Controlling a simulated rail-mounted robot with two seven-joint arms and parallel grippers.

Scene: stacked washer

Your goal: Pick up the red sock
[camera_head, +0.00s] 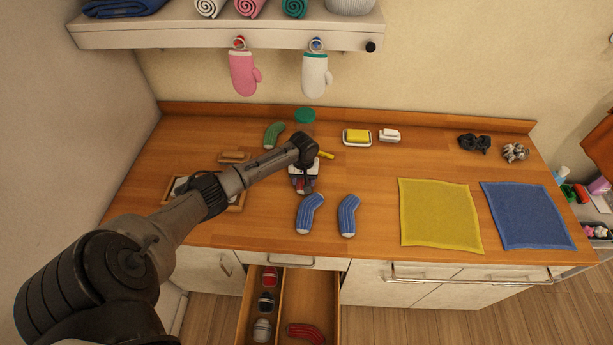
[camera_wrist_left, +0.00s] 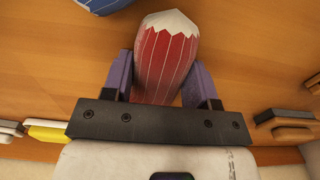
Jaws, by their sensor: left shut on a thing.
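A red sock with thin white stripes and a white end (camera_wrist_left: 166,55) lies between the two fingers of my left gripper (camera_wrist_left: 163,80) in the left wrist view. The fingers press on its sides, so the gripper is shut on it. In the head view my left gripper (camera_head: 303,188) points down over the middle of the wooden counter. Only a little red of the sock shows there, and most of it is hidden by the gripper. I cannot tell whether the sock touches the counter. My right gripper is not in view.
Two blue striped socks (camera_head: 310,214) (camera_head: 348,215) lie just in front of the gripper. A green sock (camera_head: 273,134) lies behind. An open drawer (camera_head: 335,306) below holds another red striped sock (camera_head: 306,333). Yellow (camera_head: 440,214) and blue (camera_head: 527,215) cloths lie right.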

